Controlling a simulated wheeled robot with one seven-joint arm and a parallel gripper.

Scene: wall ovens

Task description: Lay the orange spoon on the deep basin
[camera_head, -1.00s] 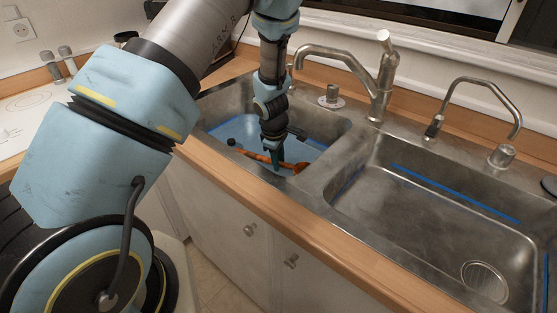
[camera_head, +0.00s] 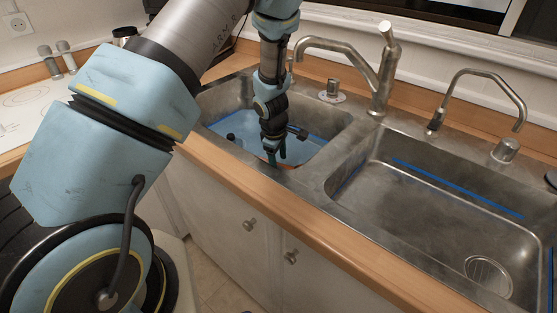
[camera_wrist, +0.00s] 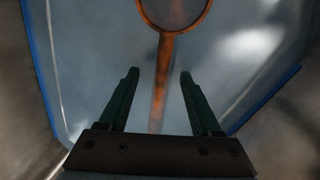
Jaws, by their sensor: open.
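My gripper (camera_head: 276,160) reaches down into the left sink basin (camera_head: 325,122), near its front wall. In the wrist view its two dark green fingers (camera_wrist: 159,74) are apart. The orange spoon (camera_wrist: 162,60) lies below them, its round bowl at the top of that view and its handle running down between the fingers without visible contact. In the head view only a small orange bit of the spoon (camera_head: 266,158) shows by the fingertips; the rest is hidden by the front rim and my gripper. The frames do not clearly show which basin is deeper.
The right basin (camera_head: 400,225) is empty, with a blue strip and a round drain (camera_head: 488,275). A divider separates the basins. A tall faucet (camera_head: 378,75) and a smaller tap (camera_head: 490,85) stand behind them. A wooden counter edge (camera_head: 245,190) runs along the front.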

